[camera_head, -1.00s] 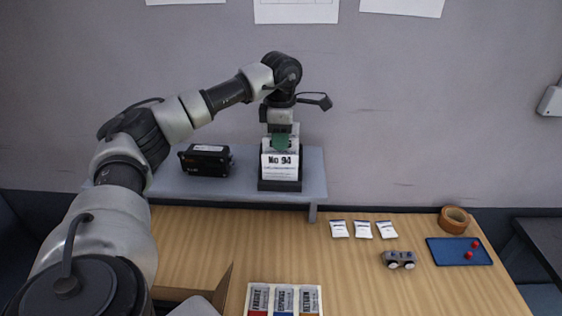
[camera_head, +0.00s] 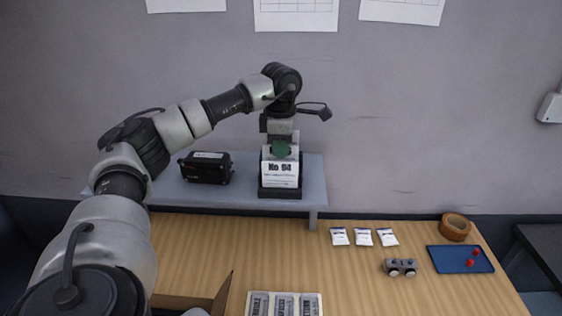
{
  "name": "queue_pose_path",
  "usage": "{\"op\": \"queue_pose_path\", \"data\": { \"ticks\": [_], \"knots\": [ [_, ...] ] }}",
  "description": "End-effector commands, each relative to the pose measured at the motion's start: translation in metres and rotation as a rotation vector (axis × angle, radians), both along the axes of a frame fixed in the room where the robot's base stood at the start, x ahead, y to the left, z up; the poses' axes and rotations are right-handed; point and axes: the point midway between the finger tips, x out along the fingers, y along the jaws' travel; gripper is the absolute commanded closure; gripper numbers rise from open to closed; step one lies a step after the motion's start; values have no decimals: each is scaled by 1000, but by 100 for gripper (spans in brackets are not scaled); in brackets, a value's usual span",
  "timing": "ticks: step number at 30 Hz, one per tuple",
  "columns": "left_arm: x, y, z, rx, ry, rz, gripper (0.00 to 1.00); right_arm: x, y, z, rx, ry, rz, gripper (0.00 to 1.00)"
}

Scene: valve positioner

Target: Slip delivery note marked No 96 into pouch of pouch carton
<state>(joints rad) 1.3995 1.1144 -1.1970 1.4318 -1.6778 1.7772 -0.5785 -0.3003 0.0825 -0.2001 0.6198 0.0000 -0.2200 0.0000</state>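A black holder (camera_head: 280,193) stands on the grey raised shelf and holds white delivery notes. The front note (camera_head: 282,172) reads No 94; no note marked No 96 can be read. My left gripper (camera_head: 281,152) points down at the top of the notes, with a green piece in front of it. Its fingertips are hidden, so I cannot tell whether it is open or grips a note. A brown cardboard flap (camera_head: 222,296) shows at the bottom edge, perhaps part of the pouch carton; no pouch is visible. My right gripper is not in view.
A black device (camera_head: 206,168) sits on the shelf (camera_head: 240,185) left of the holder. A label board (camera_head: 285,296) lies at the front. Several small items are on the right: white packets (camera_head: 363,237), a grey part (camera_head: 401,267), a blue tray (camera_head: 459,260) and a tape roll (camera_head: 455,227).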

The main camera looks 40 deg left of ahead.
Motion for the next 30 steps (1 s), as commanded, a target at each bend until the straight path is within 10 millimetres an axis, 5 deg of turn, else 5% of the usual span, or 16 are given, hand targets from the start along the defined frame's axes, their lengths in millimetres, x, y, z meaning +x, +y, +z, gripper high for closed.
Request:
{"op": "queue_pose_path", "data": {
  "ticks": [30],
  "knots": [
    [0, 0, 55, 0, 0, 0, 100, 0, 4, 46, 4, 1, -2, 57]
  ]
}}
